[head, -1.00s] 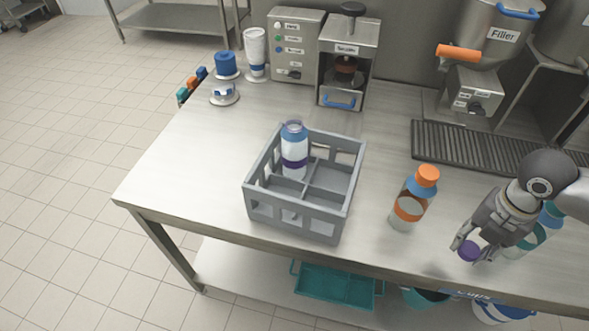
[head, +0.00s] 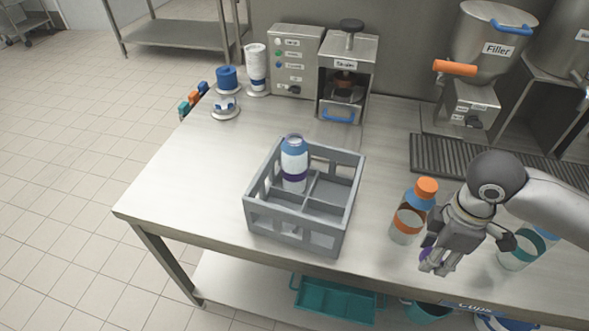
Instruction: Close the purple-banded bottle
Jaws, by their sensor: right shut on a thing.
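The purple-banded bottle (head: 294,161) stands upright in a back compartment of the grey crate (head: 292,231). It has a blue shoulder, a white body and a purple band, and its neck shows no cap. My right gripper (head: 432,262) is to the right of the crate, over the table's front edge area. It is shut on a purple cap (head: 425,254), mostly hidden by the fingers. My left gripper is not in view.
A bottle with an orange cap and orange band (head: 410,213) stands just left of my right gripper. A teal-banded bottle (head: 522,249) stands behind my right arm. Sealer (head: 346,75) and filler (head: 495,50) machines stand at the back. The table between crate and orange-banded bottle is clear.

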